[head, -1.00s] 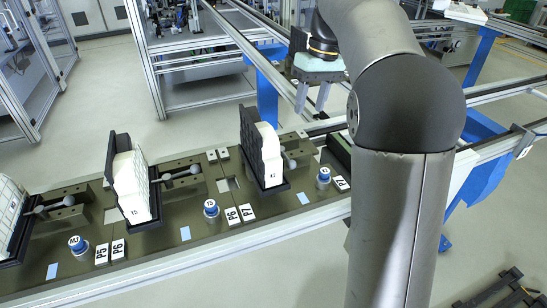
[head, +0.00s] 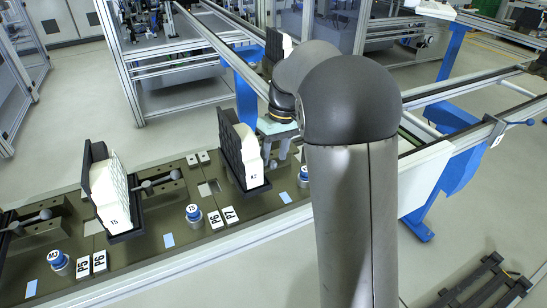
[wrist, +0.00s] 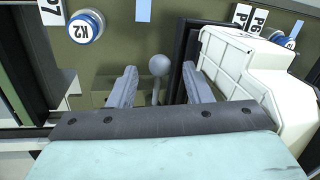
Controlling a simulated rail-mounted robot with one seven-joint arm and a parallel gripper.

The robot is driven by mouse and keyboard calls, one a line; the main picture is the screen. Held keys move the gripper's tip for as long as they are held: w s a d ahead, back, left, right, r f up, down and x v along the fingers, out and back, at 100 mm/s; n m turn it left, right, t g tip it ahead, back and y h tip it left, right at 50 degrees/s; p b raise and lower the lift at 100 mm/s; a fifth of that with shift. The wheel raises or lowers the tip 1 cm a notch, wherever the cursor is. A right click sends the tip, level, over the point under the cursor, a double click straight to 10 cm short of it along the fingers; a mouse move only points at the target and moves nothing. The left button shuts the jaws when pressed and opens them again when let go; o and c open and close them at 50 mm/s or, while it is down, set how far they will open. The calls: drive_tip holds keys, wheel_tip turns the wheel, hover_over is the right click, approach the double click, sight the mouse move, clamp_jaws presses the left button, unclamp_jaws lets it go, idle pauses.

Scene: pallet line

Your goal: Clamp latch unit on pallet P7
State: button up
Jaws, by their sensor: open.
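The latch unit (head: 240,148) on pallet P7 (head: 278,191) is a black upright plate with a white block, standing in a black tray; its white block (wrist: 245,75) shows at the right in the wrist view. Beside it stands a clamp lever with a grey ball knob (wrist: 158,65). My gripper (wrist: 159,72) is open, with one finger on each side of the lever; contact cannot be told. In the head view my gripper (head: 276,150) is just right of the latch unit, partly hidden by my arm. The lever's base is mostly hidden.
A blue-topped K2 knob (wrist: 85,26) stands on the pallet; the P7 label (head: 229,214) is at its front edge. The neighbouring pallet carries a similar unit (head: 112,190) with its own lever (head: 160,182). Rails and a blue post (head: 246,100) stand behind.

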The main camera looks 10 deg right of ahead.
drive_tip(key=shift+s+a+f, duration=0.1)
drive_tip(key=shift+a+f, duration=0.05)
drive_tip(key=shift+f, duration=0.7)
clamp_jaws()
